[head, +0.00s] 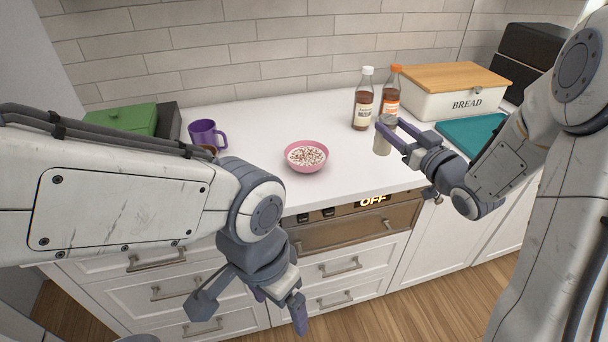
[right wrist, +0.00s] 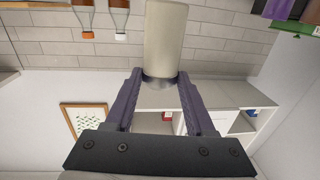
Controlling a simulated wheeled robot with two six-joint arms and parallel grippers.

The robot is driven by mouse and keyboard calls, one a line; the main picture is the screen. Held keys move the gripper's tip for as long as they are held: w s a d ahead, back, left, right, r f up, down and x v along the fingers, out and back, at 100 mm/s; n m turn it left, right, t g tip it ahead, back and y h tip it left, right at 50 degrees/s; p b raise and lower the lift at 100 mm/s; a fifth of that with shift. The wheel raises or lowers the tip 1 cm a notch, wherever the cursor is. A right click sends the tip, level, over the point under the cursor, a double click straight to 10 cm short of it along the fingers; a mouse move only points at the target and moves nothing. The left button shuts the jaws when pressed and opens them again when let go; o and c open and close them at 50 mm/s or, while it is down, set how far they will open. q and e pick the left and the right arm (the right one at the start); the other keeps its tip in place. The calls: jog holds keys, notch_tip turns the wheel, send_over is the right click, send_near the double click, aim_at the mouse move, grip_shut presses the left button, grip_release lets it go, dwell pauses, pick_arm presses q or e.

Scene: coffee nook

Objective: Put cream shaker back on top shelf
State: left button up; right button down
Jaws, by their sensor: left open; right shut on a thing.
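The cream shaker, a pale grey-beige cylinder (head: 382,144), is held upright above the counter, in front of the bottles in the head view. My right gripper (head: 388,127) is shut on its upper part. In the right wrist view, which is upside down, the shaker (right wrist: 166,38) sits between the purple fingertips (right wrist: 159,76). My left gripper (head: 279,307) is open and empty, low in front of the drawers. White open shelves (right wrist: 235,122) show behind the fingers in the right wrist view, partly hidden. No shelf shows in the head view.
A pink bowl (head: 306,157) with speckled contents stands mid-counter, left of the shaker. Two bottles (head: 363,100) stand behind it. A bread box (head: 455,98), a teal board (head: 472,137), and a purple mug (head: 207,134) are also on the counter (head: 270,115).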

jog(key=w+a+f, duration=0.2)
jog(key=a+f, duration=0.1)
jog(key=w+a+f+p, duration=0.1)
jog(key=w+a+f, duration=0.1)
jog(key=w+f, duration=0.1)
jog(key=w+a+f+p, duration=0.1)
jog(key=w+a+f, duration=0.1)
jog(key=f, duration=0.3)
jog(key=shift+w+a, duration=0.3)
jog(key=shift+a, duration=0.55)
jog(key=shift+f, duration=0.1)
jog(key=shift+f, duration=0.15)
jog(key=shift+c, duration=1.2)
grip_release()
